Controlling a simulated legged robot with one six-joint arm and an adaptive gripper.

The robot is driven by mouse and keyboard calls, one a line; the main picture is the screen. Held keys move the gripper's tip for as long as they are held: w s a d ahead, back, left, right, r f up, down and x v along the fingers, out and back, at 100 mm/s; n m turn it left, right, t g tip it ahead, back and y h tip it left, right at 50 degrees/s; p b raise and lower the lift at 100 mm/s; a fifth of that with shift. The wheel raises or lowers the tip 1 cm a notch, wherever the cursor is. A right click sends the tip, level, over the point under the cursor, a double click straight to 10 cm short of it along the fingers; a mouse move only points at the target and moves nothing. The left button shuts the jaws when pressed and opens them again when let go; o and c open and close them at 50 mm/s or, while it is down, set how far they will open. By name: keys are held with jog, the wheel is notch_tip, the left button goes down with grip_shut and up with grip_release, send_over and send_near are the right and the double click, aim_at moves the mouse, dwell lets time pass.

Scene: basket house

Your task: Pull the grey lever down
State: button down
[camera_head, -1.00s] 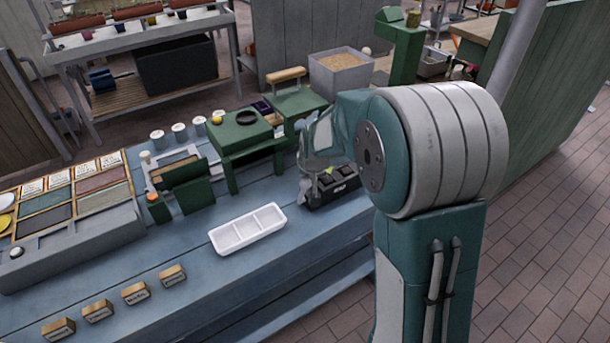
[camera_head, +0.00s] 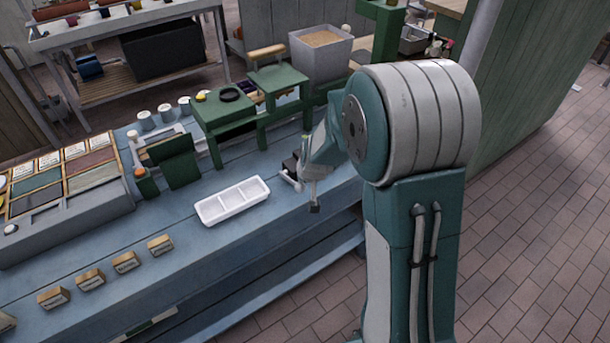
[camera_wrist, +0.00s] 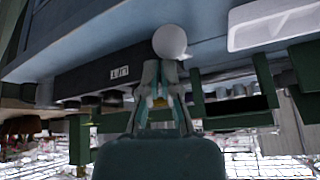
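The grey lever (camera_head: 291,180) with a pale round knob stands at the front of a dark box on the blue bench, just left of my gripper in the head view. In the wrist view the knob (camera_wrist: 170,42) shows large, just beyond my fingertips. My gripper (camera_wrist: 160,70) has its two fingers close together there, with a narrow gap between them, and I see nothing held. It cannot be told whether the fingers touch the knob. In the head view my gripper (camera_head: 316,204) hangs at the bench's front edge, partly hidden by my arm.
A white tray with compartments (camera_head: 232,201) lies left of the lever. Green stands (camera_head: 222,112) and a grey bin (camera_head: 320,55) are behind. Small labelled blocks (camera_head: 126,262) line the bench's front left. The tiled floor (camera_head: 530,220) to the right is clear.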

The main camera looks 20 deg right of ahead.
jog(key=shift+s+f, duration=0.7)
jog(key=shift+f, duration=0.2)
notch_tip(320, 180, up, 4)
jog(key=w+d, duration=0.1)
jog(key=w, duration=0.1)
jog(key=s+d, duration=0.2)
jog(key=s, duration=0.7)
jog(key=shift+r, duration=0.3)
